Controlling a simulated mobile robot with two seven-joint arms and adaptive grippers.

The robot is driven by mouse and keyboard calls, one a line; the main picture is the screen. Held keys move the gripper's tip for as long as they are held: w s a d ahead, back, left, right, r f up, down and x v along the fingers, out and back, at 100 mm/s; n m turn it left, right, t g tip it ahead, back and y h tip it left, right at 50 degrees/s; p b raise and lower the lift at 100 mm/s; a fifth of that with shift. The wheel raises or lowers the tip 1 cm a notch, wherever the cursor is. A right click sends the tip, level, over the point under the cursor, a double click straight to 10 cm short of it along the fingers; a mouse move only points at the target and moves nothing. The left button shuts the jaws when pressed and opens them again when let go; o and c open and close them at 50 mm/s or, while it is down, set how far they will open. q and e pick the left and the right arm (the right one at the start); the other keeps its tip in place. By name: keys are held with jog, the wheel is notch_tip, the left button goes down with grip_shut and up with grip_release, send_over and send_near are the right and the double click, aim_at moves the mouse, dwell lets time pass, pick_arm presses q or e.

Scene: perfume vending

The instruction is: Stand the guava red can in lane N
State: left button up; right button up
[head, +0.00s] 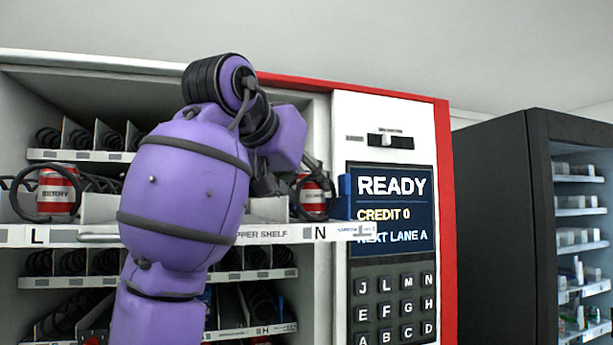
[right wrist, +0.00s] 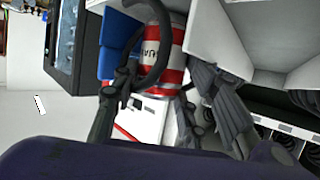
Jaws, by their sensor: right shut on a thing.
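The guava red can (head: 313,200) is at the right end of the upper shelf, just above the N label (head: 320,233) on the shelf's front strip. In the right wrist view the can (right wrist: 164,48) shows red and white bands, part of its name, and a dark coil (right wrist: 165,30) curving across it. My right gripper (head: 293,180) is at the can and shut on it; my arm hides part of the grip in the head view. Whether the can's base rests on the lane floor is hidden. My left gripper is not in view.
A berry can (head: 56,192) stands inside a coil in lane L at the left. My right arm covers the middle of the upper shelf. The display panel (head: 392,207) and keypad are just right of lane N. A dark cabinet (head: 495,230) stands farther right.

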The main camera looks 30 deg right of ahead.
jog(key=o, duration=1.2)
jog(key=shift+o, duration=0.4)
jog(key=shift+s+d, duration=0.1)
jog(key=shift+r, duration=0.25)
jog(key=v, duration=1.2)
jog(key=shift+r, duration=0.45)
